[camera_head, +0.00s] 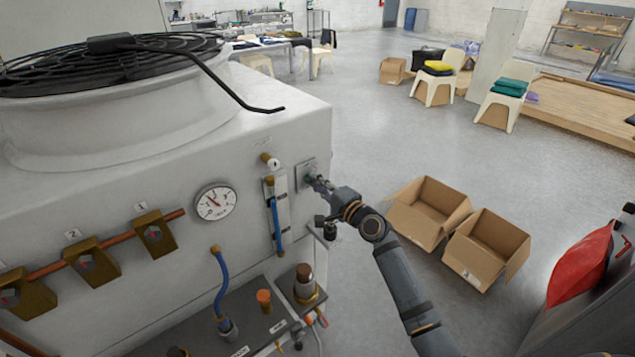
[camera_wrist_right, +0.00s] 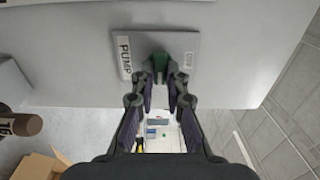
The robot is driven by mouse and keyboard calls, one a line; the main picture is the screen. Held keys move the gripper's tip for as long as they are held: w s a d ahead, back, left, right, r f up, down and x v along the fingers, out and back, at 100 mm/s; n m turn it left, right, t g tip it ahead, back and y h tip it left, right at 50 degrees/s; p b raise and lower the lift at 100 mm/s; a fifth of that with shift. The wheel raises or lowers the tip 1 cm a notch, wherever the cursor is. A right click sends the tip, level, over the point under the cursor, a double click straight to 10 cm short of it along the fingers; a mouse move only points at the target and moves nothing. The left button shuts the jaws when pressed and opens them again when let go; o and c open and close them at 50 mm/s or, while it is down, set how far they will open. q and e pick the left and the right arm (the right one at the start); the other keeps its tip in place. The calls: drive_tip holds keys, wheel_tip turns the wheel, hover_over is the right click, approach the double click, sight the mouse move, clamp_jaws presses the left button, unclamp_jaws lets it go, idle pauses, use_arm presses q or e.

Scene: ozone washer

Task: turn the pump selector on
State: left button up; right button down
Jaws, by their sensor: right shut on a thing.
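The pump selector is a small green knob (camera_wrist_right: 174,67) on a grey plate marked PUMP (camera_wrist_right: 126,52) in the right wrist view. In the head view the plate (camera_head: 301,172) is on the right part of the washer's front panel. My right gripper (camera_head: 316,183) reaches it from the right, and its fingertips (camera_wrist_right: 163,78) are closed on the two sides of the green knob. The fingers hide part of the knob, and I cannot tell its exact setting. My left gripper is not in view.
The washer panel also carries a round gauge (camera_head: 216,202), a flow tube with a blue hose (camera_head: 276,225) and numbered brass valves (camera_head: 154,233). A black bent rod (camera_head: 215,78) juts over the top. Open cardboard boxes (camera_head: 430,212) stand on the floor at right.

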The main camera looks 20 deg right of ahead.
idle(0.3)
drive_tip(key=c, duration=1.4)
unclamp_jaws()
drive_tip(key=shift+o, duration=0.2)
drive_tip(key=v, duration=1.2)
